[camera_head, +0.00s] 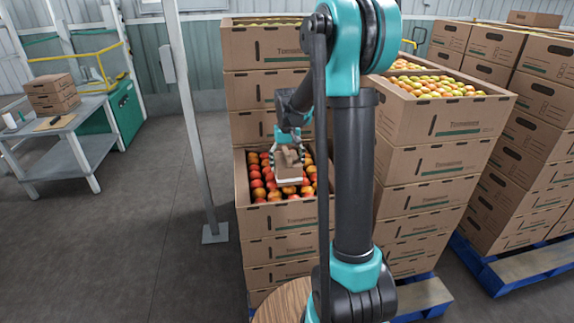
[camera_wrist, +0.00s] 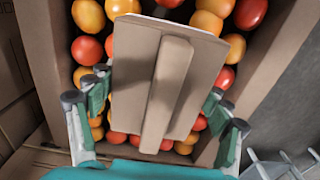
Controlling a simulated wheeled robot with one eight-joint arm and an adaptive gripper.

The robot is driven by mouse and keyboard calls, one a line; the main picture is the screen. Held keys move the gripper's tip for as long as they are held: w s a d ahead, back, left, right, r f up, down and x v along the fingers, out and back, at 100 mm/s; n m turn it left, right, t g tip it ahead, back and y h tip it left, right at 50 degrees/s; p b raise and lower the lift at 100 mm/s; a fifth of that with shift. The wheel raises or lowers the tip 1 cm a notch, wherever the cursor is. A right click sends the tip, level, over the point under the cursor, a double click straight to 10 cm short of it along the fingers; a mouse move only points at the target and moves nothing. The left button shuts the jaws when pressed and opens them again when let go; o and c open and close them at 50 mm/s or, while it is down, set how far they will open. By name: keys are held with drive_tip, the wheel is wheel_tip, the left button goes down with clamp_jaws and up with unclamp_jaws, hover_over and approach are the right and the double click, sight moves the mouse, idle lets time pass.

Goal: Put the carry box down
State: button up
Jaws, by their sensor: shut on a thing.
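The carry box (camera_head: 289,172) is a small tan cardboard box with a pale lower edge, over the red and orange tomatoes in the open carton (camera_head: 285,217) of the front middle stack. In the wrist view the carry box (camera_wrist: 133,65) fills the middle, with a raised tan bar (camera_wrist: 167,95) along its top. My gripper (camera_head: 288,141) is directly above it, and its fingers (camera_wrist: 158,88) show on both sides of the box, shut on it. I cannot tell whether its underside touches the tomatoes.
A taller tomato stack (camera_head: 262,50) stands behind, and another (camera_head: 435,135) stands close on the right. A grey post (camera_head: 195,130) rises left of the carton. A grey table (camera_head: 60,135) with small boxes stands far left. The floor between is clear.

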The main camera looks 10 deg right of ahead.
drive_tip(key=shift+f, duration=0.1)
drive_tip(key=o, duration=1.4)
